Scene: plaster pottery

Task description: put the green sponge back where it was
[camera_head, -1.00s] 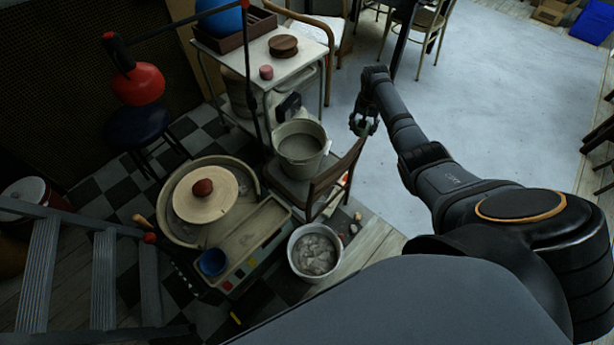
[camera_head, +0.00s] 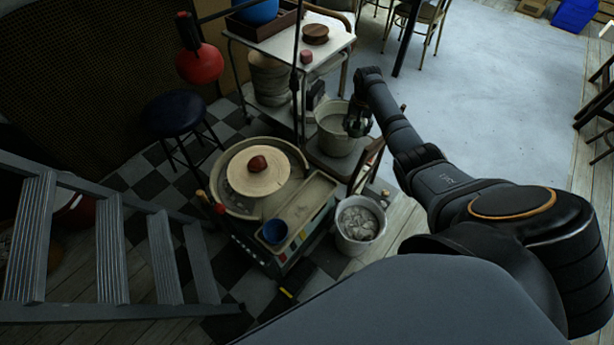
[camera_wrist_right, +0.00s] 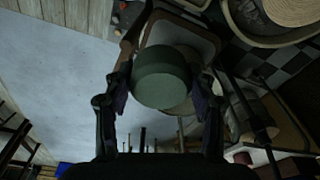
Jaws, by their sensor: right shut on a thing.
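My right gripper (camera_head: 357,122) is shut on the green sponge (camera_wrist_right: 161,78), a dull green, rounded block that shows between the two fingers in the right wrist view. In the head view the sponge is too dark and small to make out. The gripper is in front of the grey bucket (camera_head: 333,143) standing on the wooden chair (camera_head: 371,160). In the wrist view the sponge covers part of the bucket and chair; its exact height above them cannot be told. My left gripper is out of view.
The potter's wheel (camera_head: 240,181) carries a red-brown lump (camera_head: 258,163). A tray (camera_head: 314,203) beside it holds a blue bowl (camera_head: 275,231). Another bucket (camera_head: 358,240) stands on the floor. A white cart (camera_head: 279,43) is behind, a ladder (camera_head: 110,250) at left. Open floor lies right.

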